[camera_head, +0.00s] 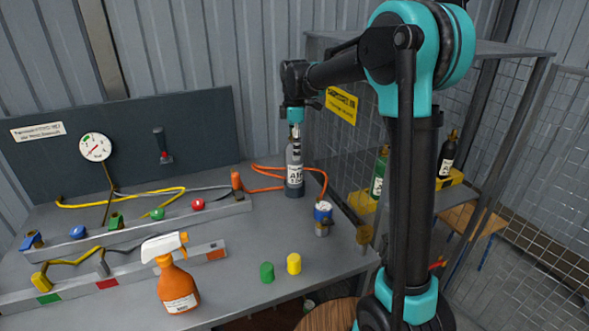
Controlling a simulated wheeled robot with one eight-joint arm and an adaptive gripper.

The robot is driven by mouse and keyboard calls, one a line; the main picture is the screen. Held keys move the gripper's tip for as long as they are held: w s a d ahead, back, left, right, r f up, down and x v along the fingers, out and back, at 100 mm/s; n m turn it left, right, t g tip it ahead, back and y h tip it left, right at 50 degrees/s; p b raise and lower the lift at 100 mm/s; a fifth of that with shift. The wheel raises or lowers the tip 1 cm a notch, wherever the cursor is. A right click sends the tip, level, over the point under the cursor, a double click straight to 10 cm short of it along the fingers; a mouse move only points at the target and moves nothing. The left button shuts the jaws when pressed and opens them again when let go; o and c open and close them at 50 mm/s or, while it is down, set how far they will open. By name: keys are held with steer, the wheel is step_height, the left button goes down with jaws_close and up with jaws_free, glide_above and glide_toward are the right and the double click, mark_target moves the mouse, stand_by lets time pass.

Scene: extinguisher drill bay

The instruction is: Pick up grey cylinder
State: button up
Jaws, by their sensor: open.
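The grey cylinder (294,180) stands upright at the back of the grey bench, with a white label and a valve on top. My arm reaches over from the right, and my gripper (295,128) points down directly above the cylinder's valve. The gripper is open. Its fingers are small and overlap the valve in the picture, so I cannot tell whether they touch it.
An orange hose (265,170) runs behind and around the cylinder. A blue-topped fitting (322,212) is nearby at right. An orange spray bottle (177,288), a green cap (267,272) and a yellow cap (294,264) stand in front. A mesh cage (340,150) is at right.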

jaws_close()
stand_by(0.5)
steer(key=shift+r, duration=0.15)
